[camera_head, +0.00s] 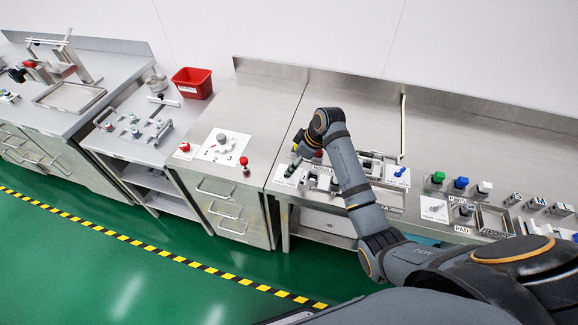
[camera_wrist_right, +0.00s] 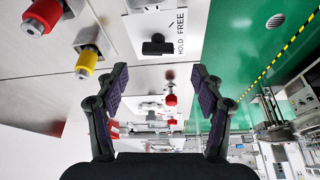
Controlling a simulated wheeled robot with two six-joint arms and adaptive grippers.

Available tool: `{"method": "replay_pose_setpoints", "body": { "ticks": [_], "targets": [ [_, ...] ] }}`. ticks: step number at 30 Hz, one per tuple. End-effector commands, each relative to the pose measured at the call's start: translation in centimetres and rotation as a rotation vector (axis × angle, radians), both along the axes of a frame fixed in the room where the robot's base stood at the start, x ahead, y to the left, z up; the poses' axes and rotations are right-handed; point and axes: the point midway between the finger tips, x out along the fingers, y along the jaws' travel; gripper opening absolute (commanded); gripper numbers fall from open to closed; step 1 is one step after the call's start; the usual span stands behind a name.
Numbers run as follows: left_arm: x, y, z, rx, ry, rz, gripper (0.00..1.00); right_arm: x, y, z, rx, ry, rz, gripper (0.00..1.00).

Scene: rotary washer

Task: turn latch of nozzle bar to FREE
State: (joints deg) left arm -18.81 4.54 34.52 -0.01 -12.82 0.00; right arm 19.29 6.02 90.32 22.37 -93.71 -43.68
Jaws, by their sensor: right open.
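The latch (camera_wrist_right: 157,46) is a black handle on a white plate (camera_wrist_right: 160,15) marked HOLD and FREE, in the right wrist view. Its right end lies beside the word HOLD; FREE is printed further up the plate. My right gripper (camera_wrist_right: 160,79) is open and empty, its two fingers apart below the latch in that view and not touching it. In the head view my right gripper (camera_head: 294,166) is small, over the front of the middle bench. I cannot make out the latch there. My left gripper is not in view.
In the right wrist view a red knob (camera_wrist_right: 40,17) and a yellow knob (camera_wrist_right: 87,62) stand left of the latch. In the head view, green (camera_head: 438,178) and blue (camera_head: 461,183) knobs stand right of my arm. A red bin (camera_head: 192,83) stands further left.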

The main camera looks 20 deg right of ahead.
Motion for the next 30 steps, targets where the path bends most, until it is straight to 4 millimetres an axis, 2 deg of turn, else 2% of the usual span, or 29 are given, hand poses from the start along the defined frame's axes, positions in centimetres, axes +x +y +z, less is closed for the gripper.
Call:
{"method": "replay_pose_setpoints", "body": {
  "ticks": [2, 6, 9, 11, 20, 30],
  "targets": [
    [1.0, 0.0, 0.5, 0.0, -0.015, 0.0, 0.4, 0.4, 0.5, -1.4, 0.001, 0.004, -0.001, 0.68],
    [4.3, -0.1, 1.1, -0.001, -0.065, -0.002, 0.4, 1.1, 1.2, -3.8, -0.001, 0.002, -0.001, 0.68],
    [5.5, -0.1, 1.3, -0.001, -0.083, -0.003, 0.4, 1.4, 1.6, -4.9, 0.0, 0.0, -0.001, 0.68],
    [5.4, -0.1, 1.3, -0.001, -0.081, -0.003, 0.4, 1.5, 1.7, -5.3, 0.0, 0.0, 0.0, 0.68],
    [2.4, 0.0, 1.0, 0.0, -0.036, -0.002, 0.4, 1.6, 1.7, -5.7, -0.001, -0.001, -0.001, 0.68],
    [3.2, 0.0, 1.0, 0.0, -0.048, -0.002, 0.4, 1.6, 1.7, -5.7, -0.001, 0.0, -0.001, 0.22]
  ]
}}
